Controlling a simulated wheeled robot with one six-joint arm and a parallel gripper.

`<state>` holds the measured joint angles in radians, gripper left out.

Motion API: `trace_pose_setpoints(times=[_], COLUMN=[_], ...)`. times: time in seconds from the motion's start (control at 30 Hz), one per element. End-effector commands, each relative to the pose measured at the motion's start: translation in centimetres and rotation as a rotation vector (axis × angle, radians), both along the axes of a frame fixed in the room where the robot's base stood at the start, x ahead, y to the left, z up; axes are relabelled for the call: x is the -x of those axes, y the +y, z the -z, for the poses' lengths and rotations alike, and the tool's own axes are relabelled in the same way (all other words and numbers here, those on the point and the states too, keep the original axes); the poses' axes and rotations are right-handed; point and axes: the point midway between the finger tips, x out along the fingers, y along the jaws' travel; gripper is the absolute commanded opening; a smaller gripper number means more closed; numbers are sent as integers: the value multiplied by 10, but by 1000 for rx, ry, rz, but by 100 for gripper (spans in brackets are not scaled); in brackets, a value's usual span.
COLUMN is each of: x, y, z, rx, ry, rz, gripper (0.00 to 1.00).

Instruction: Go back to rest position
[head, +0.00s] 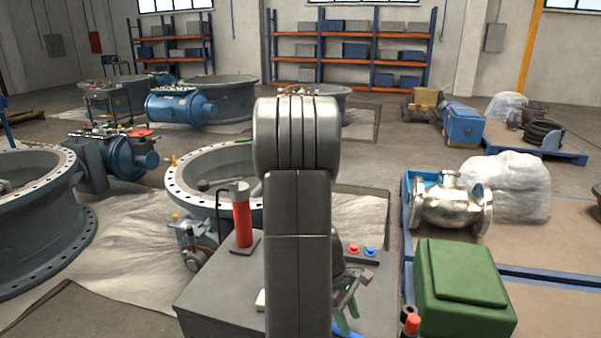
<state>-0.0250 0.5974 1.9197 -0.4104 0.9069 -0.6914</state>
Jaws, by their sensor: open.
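My arm stands folded up in the middle of the head view, its grey links upright and close to the camera. My gripper (348,316) shows partly at the lower right of the arm, behind it. Its two green-tipped fingers point down and stand apart, with nothing seen between them. It is over the right part of the grey workbench (215,295). The arm hides part of the gripper and the middle of the bench.
A red cylinder (242,218) stands on the bench; red and blue buttons (362,250) are at its right. A large flanged valve ring (190,165) is behind. A green box (461,285) and a metal valve (450,205) are at right. Open floor lies beyond.

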Motion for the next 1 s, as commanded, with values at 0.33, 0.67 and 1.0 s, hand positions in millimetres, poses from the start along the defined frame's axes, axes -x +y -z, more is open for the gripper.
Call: trace_pose_setpoints(times=[0.33, 0.67, 1.0], x=[0, 5, 34], y=[0, 3, 21], z=[-46, -68, -54], rx=[0, 8, 74], ry=[0, 5, 27], rz=[0, 38, 296], gripper=[43, 43, 43])
